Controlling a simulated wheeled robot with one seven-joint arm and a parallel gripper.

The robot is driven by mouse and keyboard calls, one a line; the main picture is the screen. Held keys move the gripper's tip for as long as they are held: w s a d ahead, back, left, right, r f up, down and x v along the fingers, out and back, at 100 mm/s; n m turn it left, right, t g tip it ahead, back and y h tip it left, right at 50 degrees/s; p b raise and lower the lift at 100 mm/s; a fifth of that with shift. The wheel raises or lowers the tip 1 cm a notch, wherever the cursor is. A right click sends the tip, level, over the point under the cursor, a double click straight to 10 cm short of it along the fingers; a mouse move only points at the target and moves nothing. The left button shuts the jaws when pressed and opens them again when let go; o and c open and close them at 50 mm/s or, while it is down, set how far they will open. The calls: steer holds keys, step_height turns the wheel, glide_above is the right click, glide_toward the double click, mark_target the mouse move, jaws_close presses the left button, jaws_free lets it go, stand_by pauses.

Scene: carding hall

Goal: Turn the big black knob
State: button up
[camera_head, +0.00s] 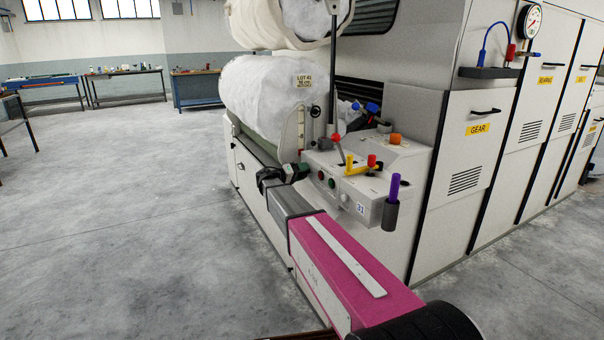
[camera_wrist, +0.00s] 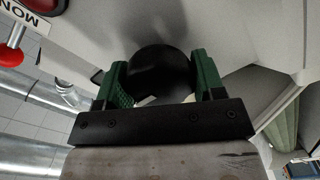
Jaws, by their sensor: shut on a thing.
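The big black knob (camera_wrist: 160,73) sits between the two green fingers of my gripper (camera_wrist: 160,85) in the wrist view. The fingers are shut on its sides, and the gripper's dark palm bar hides the knob's near edge. In the head view my gripper (camera_head: 298,170) reaches the left end of the light control panel (camera_head: 352,194). The knob is hard to make out there behind the fingers.
The panel carries a red button (camera_head: 321,175), a yellow lever (camera_head: 362,168), an orange knob (camera_head: 396,139) and a purple handle (camera_head: 395,187) in a grey holder. A white fibre roll (camera_head: 262,95) is above and behind. The floor at left is clear.

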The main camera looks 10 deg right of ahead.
steer(key=n, duration=0.4)
steer(key=shift+f+n, duration=0.1)
steer(key=shift+n, duration=2.1)
steer(key=o, duration=0.9)
steer(key=shift+a, duration=0.1)
steer(key=v, duration=1)
steer(key=shift+s+a, duration=0.1)
steer(key=shift+a, duration=0.25)
